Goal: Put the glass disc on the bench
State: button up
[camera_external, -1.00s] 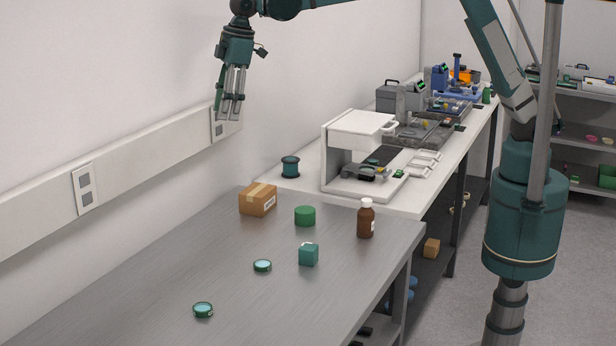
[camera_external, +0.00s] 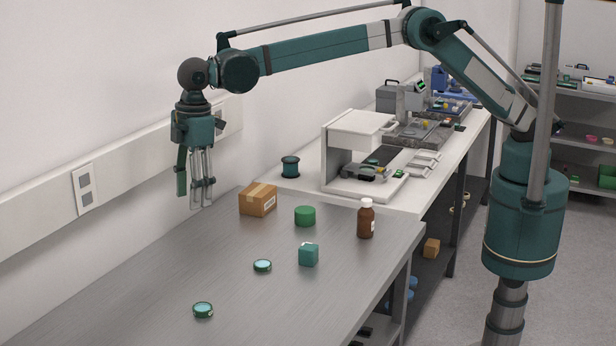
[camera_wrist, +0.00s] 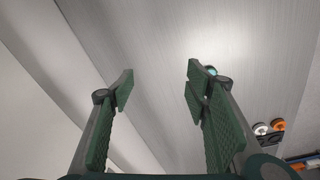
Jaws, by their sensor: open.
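Two small round discs with green rims and pale blue glass lie flat on the metal bench (camera_external: 130,315): a nearer disc (camera_external: 203,310) and a farther disc (camera_external: 262,265). I cannot tell which is the task's glass disc. My gripper (camera_external: 200,203) points down, open and empty, above the bench's far left part near the wall. It is well above and behind both discs. In the wrist view my gripper (camera_wrist: 158,80) has its fingers wide apart over bare grey surface. A small teal round thing (camera_wrist: 211,70) is partly hidden behind the right finger there.
A cardboard box (camera_external: 258,199), green cylinder (camera_external: 305,216), teal cube (camera_external: 309,254) and brown bottle (camera_external: 366,219) stand along the bench's far side. A white instrument (camera_external: 358,140) and dark spool (camera_external: 290,167) stand on the white counter behind. The bench's near left is mostly clear.

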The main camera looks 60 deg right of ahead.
jog(key=n, duration=0.2)
send_near(202, 308)
jog(key=shift+w+g+h, duration=0.3)
jog(key=shift+w+h, duration=0.1)
jog(key=shift+w, duration=0.1)
jog(key=shift+s+a+f, duration=0.25)
jog(key=shift+s+f, duration=0.1)
jog(key=shift+f, duration=1.3)
jog(key=shift+w+f, duration=0.15)
jog(key=shift+f, duration=2.45)
jog(key=c, duration=1)
